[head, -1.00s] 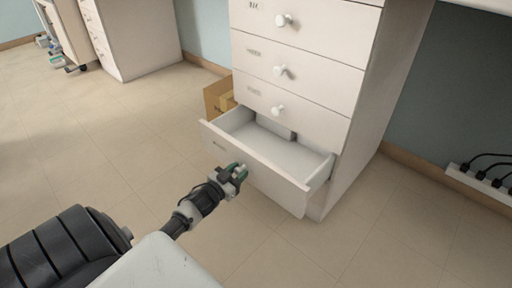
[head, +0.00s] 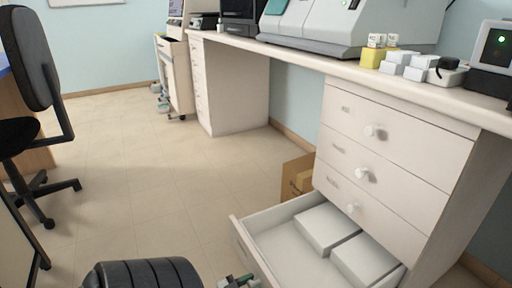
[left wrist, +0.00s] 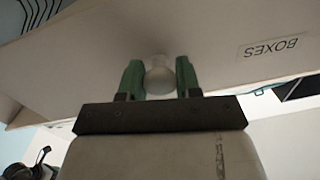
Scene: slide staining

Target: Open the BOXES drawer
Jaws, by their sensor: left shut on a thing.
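The BOXES drawer (head: 285,250) is the lowest one of the white cabinet. It stands well out, with two white boxes (head: 327,229) lying inside towards its back. In the left wrist view its front (left wrist: 90,55) fills the upper part, with the BOXES label (left wrist: 270,46) upside down. My left gripper (left wrist: 159,76) has its green fingers on both sides of the drawer's round white knob (left wrist: 159,82) and is shut on it. In the head view, only a bit of this gripper (head: 238,281) shows at the bottom edge. My right gripper is not in view.
Three closed drawers with white knobs (head: 362,174) are above. A cardboard box (head: 297,176) stands on the floor behind the open drawer. The counter (head: 300,58) carries instruments and small boxes. An office chair (head: 35,100) is at the left; the floor between is clear.

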